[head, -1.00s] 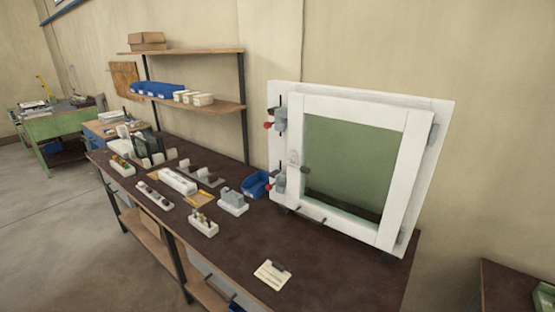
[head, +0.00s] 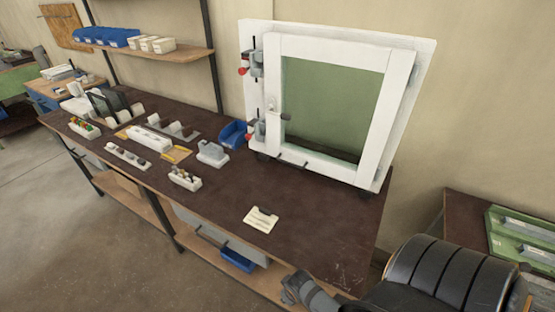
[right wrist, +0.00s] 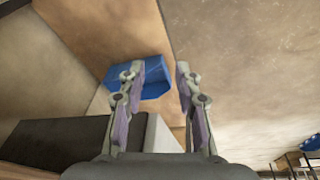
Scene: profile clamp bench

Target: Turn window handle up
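The window (head: 400,75) is a white frame with a green-tinted pane, standing upright on the dark bench at the back right. Its handle (head: 286,116) is on the left side of the sash, a small dark lever on a pale plate that appears to point sideways to the right. My right gripper (right wrist: 155,80) is open and empty in the right wrist view, its fingers apart with a blue bin behind them. In the head view only parts of my right arm show at the lower right, well away from the handle. My left gripper is in neither view.
Red-tipped clamps (head: 246,70) sit on the frame's left side. A blue bin (head: 233,134), trays and a paper card (head: 261,220) lie on the bench (head: 325,215). Another blue bin (head: 238,259) is below the bench top. A green tray (head: 520,240) is at right. The bench front right is clear.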

